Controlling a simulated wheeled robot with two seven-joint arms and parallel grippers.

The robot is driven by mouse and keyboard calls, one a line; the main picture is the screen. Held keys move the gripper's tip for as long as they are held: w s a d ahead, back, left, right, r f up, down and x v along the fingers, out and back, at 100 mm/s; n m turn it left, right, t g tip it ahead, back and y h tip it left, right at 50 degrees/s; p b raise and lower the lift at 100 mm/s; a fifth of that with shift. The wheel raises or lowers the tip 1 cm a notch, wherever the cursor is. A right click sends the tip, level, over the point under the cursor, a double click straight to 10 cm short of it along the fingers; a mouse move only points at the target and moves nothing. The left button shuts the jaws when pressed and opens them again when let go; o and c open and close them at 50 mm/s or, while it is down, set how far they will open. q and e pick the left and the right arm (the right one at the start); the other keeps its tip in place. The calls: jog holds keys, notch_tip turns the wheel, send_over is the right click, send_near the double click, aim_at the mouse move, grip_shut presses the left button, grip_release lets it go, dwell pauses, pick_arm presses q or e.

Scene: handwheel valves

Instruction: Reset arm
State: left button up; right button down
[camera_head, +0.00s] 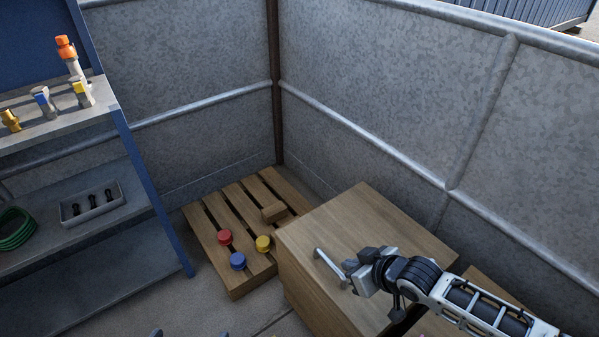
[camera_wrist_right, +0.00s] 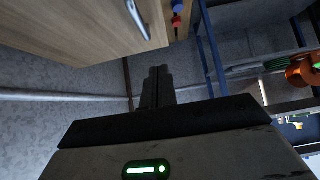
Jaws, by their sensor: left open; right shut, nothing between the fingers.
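My right arm comes in from the right in the head view. Its gripper (camera_head: 358,277) is over the wooden box (camera_head: 355,215), close to a grey metal bar (camera_head: 330,264) on the box. In the right wrist view the fingers (camera_wrist_right: 157,84) are together with nothing between them, and the bar (camera_wrist_right: 138,20) lies apart from them on the box (camera_wrist_right: 75,22). Of my left gripper (camera_head: 189,334), only two dark tips show, spread apart at the bottom edge of the head view. The rest of it is out of frame.
A pallet (camera_head: 232,280) left of the box bears red (camera_head: 225,236), blue (camera_head: 237,261) and yellow (camera_head: 263,243) round pieces. A blue-framed shelf (camera_head: 150,190) at left holds valves, a grey tray (camera_head: 92,204) and a green hose (camera_head: 16,228). Metal walls (camera_head: 380,75) close the back.

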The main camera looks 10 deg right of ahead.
jog(key=s+a+r+m+t+y+p, duration=0.1)
jog(key=s+a+r+p, duration=0.2)
jog(key=s+a+r, duration=0.35)
pick_arm(q)
jog(key=shift+a+r+p, duration=0.25)
jog(key=shift+r+p, duration=0.7)
jog(key=shift+p, duration=0.05)
pick_arm(e)
jog(key=s+r+m+t+h, duration=0.1)
jog(key=s+r, duration=0.2)
jog(key=s, duration=0.3)
jog(key=shift+s+d+r+m+t, duration=0.2)
jog(key=shift+s+m+t, duration=0.1)
jog(key=shift+s+m, duration=0.1)
